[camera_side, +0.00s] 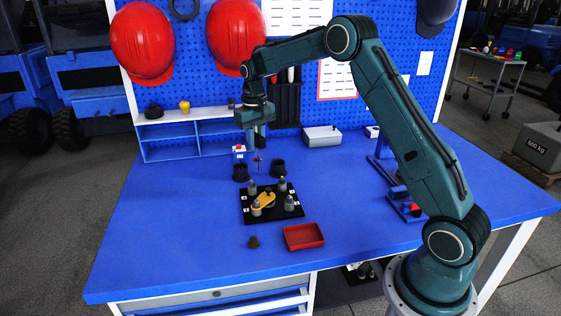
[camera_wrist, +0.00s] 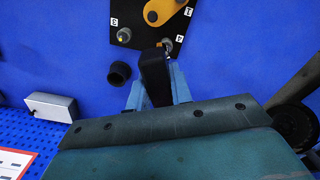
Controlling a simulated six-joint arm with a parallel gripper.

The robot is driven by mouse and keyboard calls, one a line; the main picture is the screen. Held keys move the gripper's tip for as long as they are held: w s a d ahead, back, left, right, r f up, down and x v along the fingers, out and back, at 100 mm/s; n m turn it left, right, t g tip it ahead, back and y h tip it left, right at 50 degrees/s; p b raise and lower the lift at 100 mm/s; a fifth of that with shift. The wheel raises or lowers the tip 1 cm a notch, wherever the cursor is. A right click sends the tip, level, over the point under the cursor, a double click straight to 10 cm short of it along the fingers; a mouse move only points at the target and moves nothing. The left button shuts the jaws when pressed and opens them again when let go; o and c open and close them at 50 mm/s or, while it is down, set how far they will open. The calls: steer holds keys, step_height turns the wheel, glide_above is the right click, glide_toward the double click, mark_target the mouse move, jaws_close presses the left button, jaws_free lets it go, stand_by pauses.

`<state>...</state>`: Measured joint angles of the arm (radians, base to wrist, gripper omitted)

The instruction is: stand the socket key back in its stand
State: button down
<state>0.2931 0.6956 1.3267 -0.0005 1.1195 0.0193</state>
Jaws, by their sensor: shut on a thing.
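My gripper (camera_side: 258,138) points down above the table, behind the black plate. It is shut on the socket key, whose black handle (camera_wrist: 155,78) stands between the two fingers in the wrist view. In the side view a thin shaft (camera_side: 258,158) hangs below the fingers, clear of the table. Two dark round holders stand beneath, a left one (camera_side: 240,173) and a right one (camera_side: 278,168); I cannot tell which is the key's stand. The wrist view shows one holder (camera_wrist: 119,73) left of the handle. The key's lower end is hidden there.
A black numbered plate (camera_side: 246,214) carries several grey posts and a yellow lever (camera_side: 264,201). A red tray (camera_side: 304,237) and a small dark knob (camera_side: 253,242) lie in front. A grey box (camera_side: 322,136) and blue shelf (camera_side: 172,143) stand behind. The table's left side is clear.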

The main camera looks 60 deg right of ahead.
steer(key=w+d+f+m, duration=0.1)
steer(key=d+m, duration=0.2)
steer(key=d, duration=0.5)
steer(key=w+d+f+m, duration=0.1)
steer(key=w+d+m, duration=0.1)
steer(key=d, duration=0.6)
step_height(320, 180, down, 8)
steer(key=shift+s+a+r, duration=0.15)
steer(key=shift+a+r, duration=0.05)
steer(key=shift+f, duration=0.6)
stand_by(0.3)
steer(key=c, duration=1.3)
jaws_free()
steer(key=shift+o, duration=0.2)
